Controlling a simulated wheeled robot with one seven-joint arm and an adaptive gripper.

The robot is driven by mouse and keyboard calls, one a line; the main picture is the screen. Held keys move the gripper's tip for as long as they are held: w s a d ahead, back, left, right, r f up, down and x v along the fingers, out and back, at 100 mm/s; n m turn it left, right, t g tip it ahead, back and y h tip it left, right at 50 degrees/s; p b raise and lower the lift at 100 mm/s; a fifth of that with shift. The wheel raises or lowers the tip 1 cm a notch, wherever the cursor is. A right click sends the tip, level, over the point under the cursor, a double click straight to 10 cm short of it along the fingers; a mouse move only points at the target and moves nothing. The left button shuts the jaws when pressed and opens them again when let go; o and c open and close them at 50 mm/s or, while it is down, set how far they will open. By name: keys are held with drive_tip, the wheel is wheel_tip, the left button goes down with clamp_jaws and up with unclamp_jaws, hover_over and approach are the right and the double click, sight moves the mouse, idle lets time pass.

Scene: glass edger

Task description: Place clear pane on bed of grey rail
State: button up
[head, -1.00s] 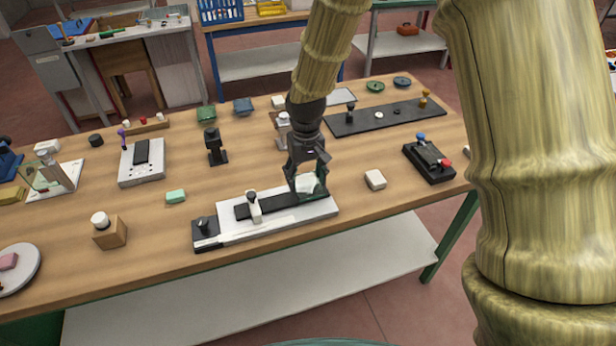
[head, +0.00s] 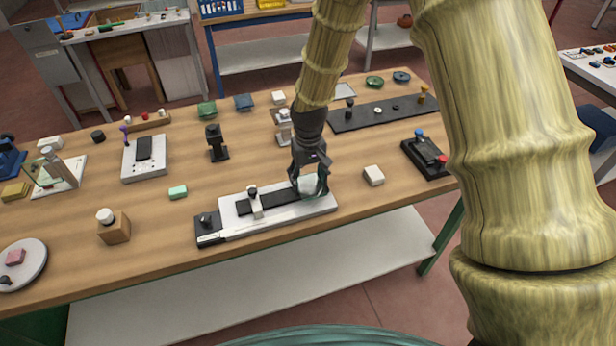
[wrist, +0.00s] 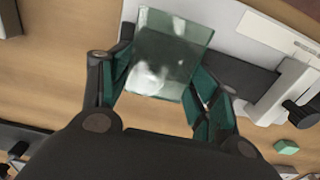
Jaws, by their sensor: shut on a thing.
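My gripper (head: 309,189) is shut on the clear pane (head: 308,185), a small greenish see-through square. In the wrist view the pane (wrist: 168,58) sits between the two green-padded fingers (wrist: 160,92). It is over the right end of the white base (head: 322,205) of the rail fixture. The dark bed strip (head: 283,198) runs along this base, with a white clamp block and black knob (head: 254,203) near its left part. In the wrist view the clamp (wrist: 285,92) is to the right of the pane. I cannot tell whether the pane touches the bed.
A white block (head: 374,175) lies to the right of the fixture, and a green block (head: 178,192) to its left. A black two-knob device (head: 428,158) stands further right. A long dark board (head: 385,113) lies behind. Bare wood lies in front of the fixture.

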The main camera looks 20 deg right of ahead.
sight(309, 181)
drive_tip(key=shift+f, duration=0.3)
drive_tip(key=o, duration=1.2)
drive_tip(key=shift+s, duration=0.1)
drive_tip(key=shift+c, duration=0.2)
drive_tip(key=o, duration=0.3)
drive_tip(key=shift+o, duration=0.2)
drive_tip(key=shift+f, duration=0.1)
wheel_tip(309, 181, up, 13)
drive_tip(key=b, duration=0.4)
drive_tip(key=shift+f, duration=0.1)
